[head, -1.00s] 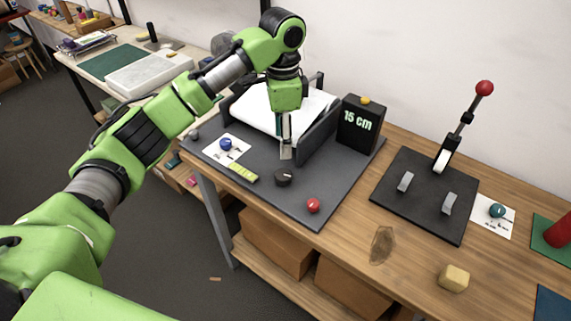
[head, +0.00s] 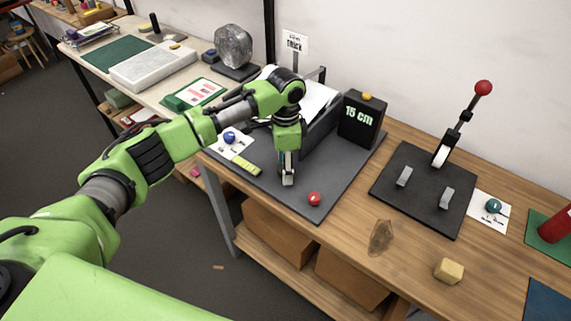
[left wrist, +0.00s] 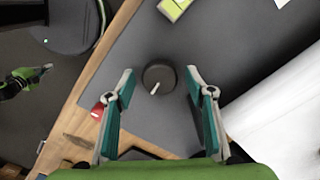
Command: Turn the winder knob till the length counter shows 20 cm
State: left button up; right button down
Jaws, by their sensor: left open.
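The winder knob (left wrist: 159,78) is a round black knob with a white pointer line, on the dark grey base plate. In the left wrist view it lies between and just ahead of the fingertips of my left gripper (left wrist: 158,82), which is open. In the head view my left gripper (head: 288,178) points down over the knob's place and hides the knob. The length counter (head: 358,115) is a black box reading 15 cm. The white film roll (head: 312,98) lies behind my left arm, partly hidden. My right gripper is in neither view.
A red ball-like knob (head: 314,199) sits at the plate's front corner. A yellow-green block (head: 246,165) lies on the plate's left side. A black lever stand (head: 420,190) with a red-topped lever stands to the right. A tan block (head: 449,271) lies near the table's front.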

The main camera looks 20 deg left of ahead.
pick_arm(q)
jog(key=c, duration=1.1)
jog(key=shift+r, duration=0.1)
jog(key=n+p, duration=0.1)
jog(key=p, duration=0.2)
jog(key=shift+s+d+r+n, duration=0.1)
jog(key=shift+r+n, duration=0.1)
jog(key=shift+n, duration=0.2)
jog(key=shift+n+p, duration=0.3)
jog(key=shift+p, duration=0.15)
jog(key=shift+f+n, duration=0.25)
jog(key=shift+n, duration=0.05)
jog(key=o, duration=1.1)
